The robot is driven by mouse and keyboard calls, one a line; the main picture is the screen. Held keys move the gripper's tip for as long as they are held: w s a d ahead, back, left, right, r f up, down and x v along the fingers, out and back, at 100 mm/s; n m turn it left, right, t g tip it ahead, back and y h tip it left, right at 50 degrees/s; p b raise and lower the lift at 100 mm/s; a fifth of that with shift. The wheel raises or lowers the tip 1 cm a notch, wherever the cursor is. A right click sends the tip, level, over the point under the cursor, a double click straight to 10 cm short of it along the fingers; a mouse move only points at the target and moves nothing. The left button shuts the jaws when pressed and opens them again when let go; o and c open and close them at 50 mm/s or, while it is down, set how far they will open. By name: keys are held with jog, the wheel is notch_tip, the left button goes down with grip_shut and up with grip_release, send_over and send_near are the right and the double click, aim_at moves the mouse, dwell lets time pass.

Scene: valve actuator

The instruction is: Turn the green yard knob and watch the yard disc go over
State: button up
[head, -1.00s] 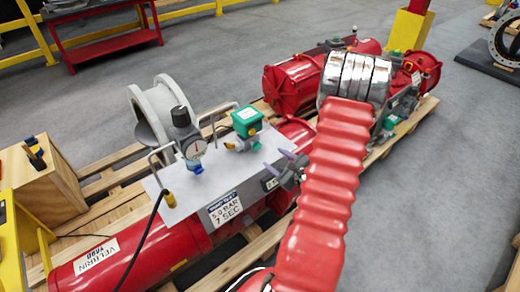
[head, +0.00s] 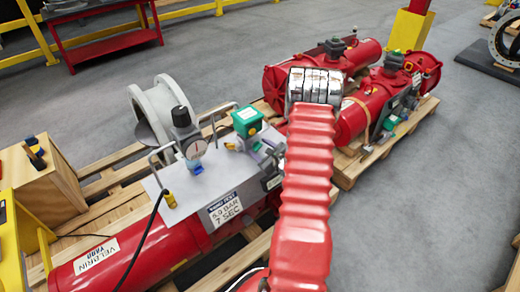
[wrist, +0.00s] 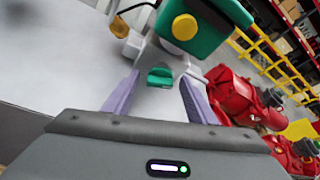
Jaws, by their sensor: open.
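In the wrist view the small green knob (wrist: 160,77) sits below a green box (wrist: 208,30) with a yellow cap. My gripper (wrist: 158,92) is open, its two pale purple fingers on either side of the knob in the picture. I see no clear contact. In the head view my gripper (head: 270,156) is just right of the green box (head: 247,122), partly hidden by my red-sleeved arm. A grey valve ring (head: 140,113) stands behind the plate at left. The red cylinder (head: 150,250) has a VELDRIN YARD label.
A black cable crosses the plate's left side. More red actuators (head: 400,90) lie behind to the right. The floor at right is mostly clear.

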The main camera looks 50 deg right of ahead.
jog(key=shift+c, duration=0.7)
jog(key=c, duration=0.9)
jog(key=shift+c, duration=0.2)
jog(key=shift+w+a, duration=0.1)
jog(key=shift+a+f+n+h, duration=0.15)
jog(key=shift+n+h, duration=0.45)
jog(key=shift+n, duration=0.5)
jog(key=o, duration=1.1)
